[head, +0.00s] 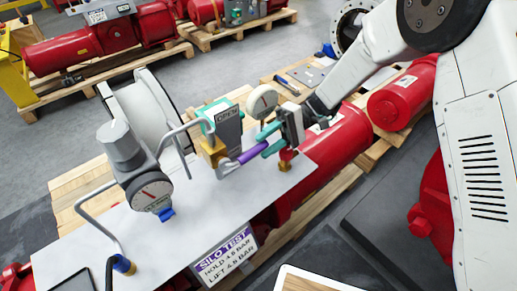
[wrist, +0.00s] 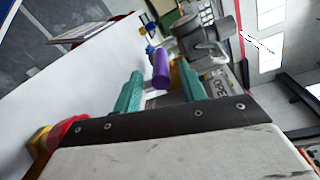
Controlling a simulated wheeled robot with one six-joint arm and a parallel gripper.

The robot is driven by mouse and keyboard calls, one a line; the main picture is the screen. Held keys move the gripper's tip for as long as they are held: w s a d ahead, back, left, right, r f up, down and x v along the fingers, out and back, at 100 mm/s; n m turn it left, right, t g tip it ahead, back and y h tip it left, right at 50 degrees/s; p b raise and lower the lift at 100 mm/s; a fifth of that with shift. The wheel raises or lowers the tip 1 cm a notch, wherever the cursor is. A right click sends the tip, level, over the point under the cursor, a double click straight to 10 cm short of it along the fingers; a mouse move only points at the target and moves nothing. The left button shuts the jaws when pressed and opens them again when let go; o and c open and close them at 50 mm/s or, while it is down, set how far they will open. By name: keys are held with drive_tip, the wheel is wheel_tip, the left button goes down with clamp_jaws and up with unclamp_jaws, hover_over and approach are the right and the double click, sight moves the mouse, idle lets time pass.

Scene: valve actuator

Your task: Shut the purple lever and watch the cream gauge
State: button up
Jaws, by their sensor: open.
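The purple lever (head: 246,156) sticks out from a valve on the pale bench panel, below a grey-green box labelled OPEN (head: 228,113). My gripper (head: 262,146) is open, with its teal fingers on either side of the lever's free end. In the wrist view the purple lever (wrist: 161,68) shows between the two teal fingertips, with a gap visible on each side. A round cream-faced gauge (head: 262,102) stands just behind my gripper; its reading is too small to make out.
A grey gauge (head: 152,193) with a red needle stands left of the lever, near bent metal pipes (head: 72,205). Red cylinders (head: 404,95) lie on pallets behind. The panel's front middle is clear.

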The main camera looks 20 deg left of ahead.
drive_tip(key=shift+v, duration=1.9)
